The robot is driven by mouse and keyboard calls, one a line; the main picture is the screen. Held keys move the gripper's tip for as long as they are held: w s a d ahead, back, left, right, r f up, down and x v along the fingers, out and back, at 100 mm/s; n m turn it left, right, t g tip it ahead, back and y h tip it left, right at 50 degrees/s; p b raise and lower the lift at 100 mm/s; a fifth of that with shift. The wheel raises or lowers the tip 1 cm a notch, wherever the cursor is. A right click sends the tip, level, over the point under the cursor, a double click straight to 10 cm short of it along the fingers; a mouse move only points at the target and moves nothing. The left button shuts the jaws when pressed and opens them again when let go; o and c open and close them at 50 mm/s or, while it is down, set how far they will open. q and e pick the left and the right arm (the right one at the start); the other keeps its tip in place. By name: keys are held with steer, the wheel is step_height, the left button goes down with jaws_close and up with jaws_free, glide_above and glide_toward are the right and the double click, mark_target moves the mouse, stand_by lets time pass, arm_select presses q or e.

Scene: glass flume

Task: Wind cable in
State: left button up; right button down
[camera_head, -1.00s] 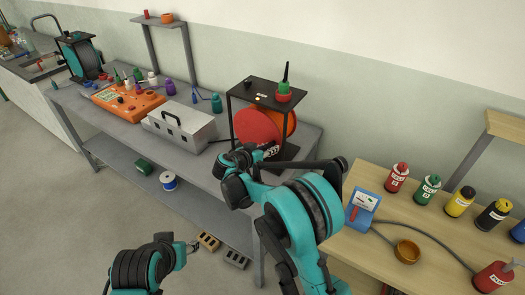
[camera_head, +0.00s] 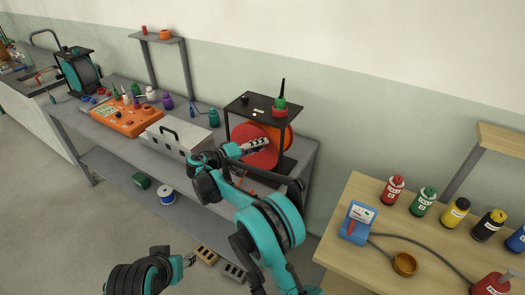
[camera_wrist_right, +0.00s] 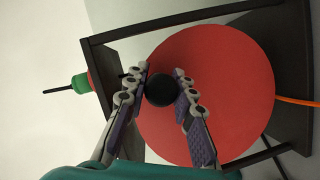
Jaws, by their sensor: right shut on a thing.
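The cable reel has a red round face (camera_head: 258,160) in a black frame (camera_head: 236,107) at the right end of the grey bench. An orange part (camera_head: 287,137) shows behind the red face. My right gripper (camera_head: 266,144) is in front of the red face. In the right wrist view, its two fingers (camera_wrist_right: 161,94) are shut on a black ball knob (camera_wrist_right: 160,89) standing before the red disc (camera_wrist_right: 235,90). An orange cable (camera_wrist_right: 296,101) leaves the reel at the right there. My left gripper (camera_head: 190,260) is low in the head view, apart from everything; its fingers are too small to judge.
A grey metal box (camera_head: 178,135) and an orange panel (camera_head: 128,117) stand left of the reel. A green-and-red item (camera_head: 280,106) with a black spike sits on the frame's top. A wooden table (camera_head: 350,255) with several bottles stands at right. The floor at left is clear.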

mark_target(251, 131)
steer(key=a+n, duration=0.1)
steer(key=w+r+n+h, duration=0.1)
steer(key=w+a+n, duration=0.1)
steer(key=n, duration=0.1)
steer(key=shift+a+r+t+h, duration=0.2)
steer(key=shift+a+t+h, duration=0.1)
steer(key=shift+w+a+r+n+t+h+b, duration=0.15)
steer(key=shift+w+a+n+h+b, duration=0.15)
steer(key=shift+n, duration=0.3)
steer(key=shift+w+a+n+t+h+b, duration=0.2)
steer(key=shift+a+n, duration=0.2)
steer(key=shift+n, duration=0.2)
steer(key=shift+w+a+n+t+h+b, duration=0.15)
steer(key=shift+w+a+n+t+b, duration=0.2)
steer(key=shift+n, duration=0.35)
steer(key=shift+w+a+n+h, duration=0.15)
steer(key=shift+a+n, duration=0.3)
steer(key=shift+n, duration=0.25)
steer(key=c, duration=1.3)
jaws_free()
steer(key=shift+o, duration=0.2)
steer(key=shift+a, duration=0.1)
steer(key=v, duration=1.2)
